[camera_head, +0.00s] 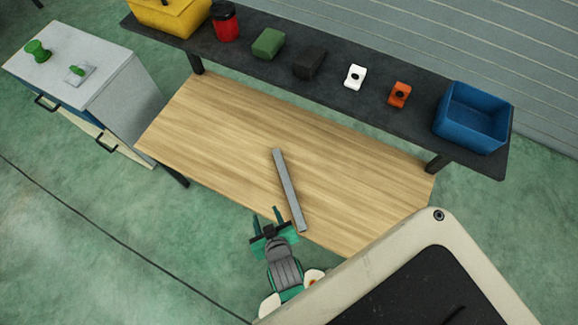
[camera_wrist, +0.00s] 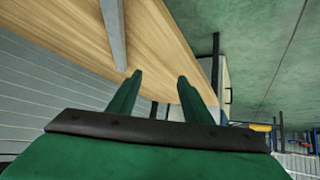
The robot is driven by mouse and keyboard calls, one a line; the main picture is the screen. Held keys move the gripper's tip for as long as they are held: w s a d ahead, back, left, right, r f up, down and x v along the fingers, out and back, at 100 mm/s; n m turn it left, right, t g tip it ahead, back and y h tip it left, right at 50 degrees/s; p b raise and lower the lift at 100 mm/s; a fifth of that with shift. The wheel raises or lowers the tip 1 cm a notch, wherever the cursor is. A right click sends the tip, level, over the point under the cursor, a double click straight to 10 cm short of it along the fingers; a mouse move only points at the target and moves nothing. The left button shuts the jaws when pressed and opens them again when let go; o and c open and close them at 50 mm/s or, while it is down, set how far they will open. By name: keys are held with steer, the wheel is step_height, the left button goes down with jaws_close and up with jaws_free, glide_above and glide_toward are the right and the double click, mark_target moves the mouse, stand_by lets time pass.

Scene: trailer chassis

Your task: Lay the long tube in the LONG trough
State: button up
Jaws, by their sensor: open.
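A long, straight grey bar, which looks like the long tube (camera_head: 288,189), lies on the wooden tabletop (camera_head: 215,130). Its near end is close to the table's front edge. It also shows at the upper left in the wrist view (camera_wrist: 114,32). My gripper (camera_head: 266,217) is open and empty by the table's front edge, just left of the bar's near end and apart from it. In the wrist view its two green fingers (camera_wrist: 160,77) are spread with nothing between them. I cannot make out a trough in either view.
A dark raised shelf (camera_head: 335,83) along the table's back holds a blue bin (camera_head: 472,118), a red can (camera_head: 225,22), a yellow case (camera_head: 168,16) and small blocks. A grey cabinet (camera_head: 85,60) stands left. The tabletop around the bar is clear.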

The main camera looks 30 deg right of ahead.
steer(key=w+d+f+m+g, duration=0.1)
steer(key=w+d+f+g, duration=0.25)
steer(key=w+d, duration=0.2)
step_height(320, 180, up, 4)
steer(key=g+y, duration=0.2)
steer(key=g, duration=0.2)
glide_above(289, 187)
steer(key=a, duration=0.1)
steer(key=shift+m, duration=0.3)
step_height(289, 187, down, 5)
steer(key=shift+d+f, duration=0.1)
steer(key=shift+d, duration=0.05)
steer(key=f, duration=0.3)
steer(key=shift+s+d+f, duration=0.25)
steer(key=shift+f, duration=0.15)
steer(key=shift+w+f, duration=0.15)
steer(key=shift+f, duration=0.55)
steer(key=shift+c, duration=0.3)
steer(key=c, duration=1)
jaws_close()
